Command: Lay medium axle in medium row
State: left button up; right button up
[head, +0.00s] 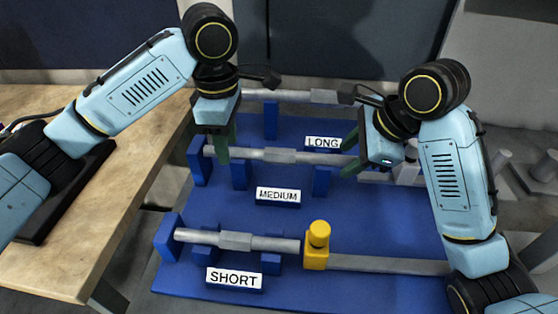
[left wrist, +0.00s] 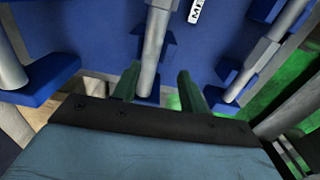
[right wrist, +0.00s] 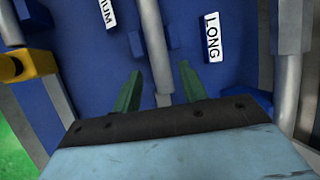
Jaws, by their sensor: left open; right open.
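The medium axle (head: 285,155), a grey stepped rod, lies across blue supports in the row behind the MEDIUM label (head: 278,195). It also shows in the left wrist view (left wrist: 154,45) and the right wrist view (right wrist: 154,45). My left gripper (head: 223,148) is open at the axle's left end, its fingers on either side of the rod. My right gripper (head: 350,152) is open at the right end, its fingers also on either side. Neither gripper is closed on the axle. Exact contact with the supports is partly hidden at both ends.
A short axle (head: 235,241) lies in the front row by the SHORT label (head: 234,279). A yellow stop (head: 317,245) stands at its right end. A long axle (head: 310,97) lies at the back. A wooden table (head: 120,125) is at left. The blue board (head: 370,225) is bare at centre right.

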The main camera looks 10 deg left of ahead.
jog(key=shift+s+a+f, duration=0.15)
jog(key=shift+s+f, duration=0.1)
jog(key=shift+f, duration=0.25)
jog(key=shift+s+a+f, duration=0.15)
jog(key=shift+s+f, duration=0.05)
jog(key=shift+f, duration=0.25)
jog(key=shift+s+r, duration=0.15)
jog(key=shift+r, duration=0.4)
pick_arm(q)
jog(key=r, duration=0.2)
jog(key=w+r, duration=0.1)
jog(key=r, duration=0.3)
jog(key=shift+w+d, duration=0.35)
jog(key=shift+d, duration=0.05)
pick_arm(e)
jog(key=d+r, duration=0.1)
jog(key=w+d+r, duration=0.1)
jog(key=r, duration=0.1)
jog(key=shift+d, duration=0.35)
pick_arm(q)
jog(key=shift+s+a+r+p, duration=0.1)
jog(key=shift+s+r+p, duration=0.15)
jog(key=shift+r+p, duration=0.05)
jog(key=shift+s+a, duration=0.1)
pick_arm(e)
jog(key=v, duration=0.3)
jog(key=a+v, duration=0.1)
jog(key=v, duration=0.1)
jog(key=shift+s+r, duration=0.2)
jog(key=shift+s, duration=0.15)
